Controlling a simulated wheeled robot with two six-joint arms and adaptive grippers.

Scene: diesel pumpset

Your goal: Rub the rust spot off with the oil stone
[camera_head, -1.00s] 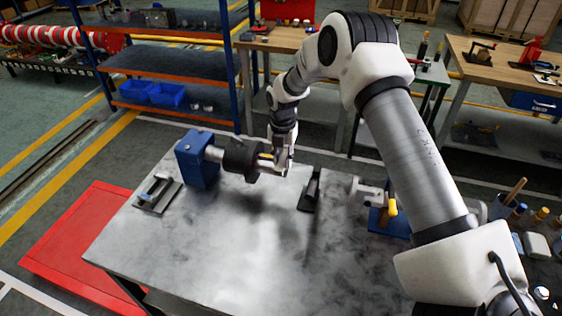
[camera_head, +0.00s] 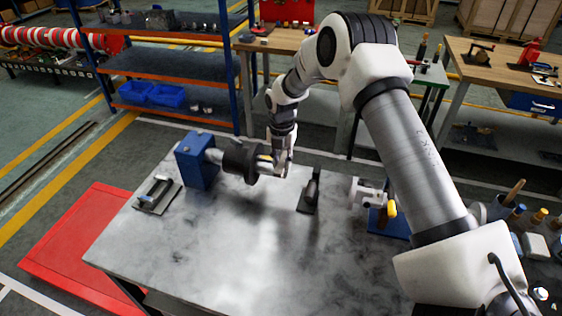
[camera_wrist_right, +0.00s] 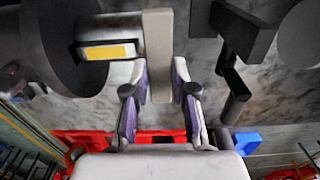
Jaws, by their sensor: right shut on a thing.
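In the head view a grey shaft runs from a blue block (camera_head: 200,162) through a dark round collar (camera_head: 238,160). A yellow patch, which may mark the rust spot (camera_wrist_right: 106,52), shows on the shaft's end in the right wrist view. My right gripper (camera_wrist_right: 158,88) is shut on a pale grey-beige bar, the oil stone (camera_wrist_right: 158,45), between its purple pads. The stone stands right beside the shaft's end in that view; I cannot tell whether they touch. In the head view my right gripper (camera_head: 281,165) is at the shaft's free end. My left gripper is not in view.
A blue-based fixture with a yellow knob (camera_head: 391,209) stands further right. A small plate with a tool (camera_head: 158,193) lies at the left. The bench front is clear.

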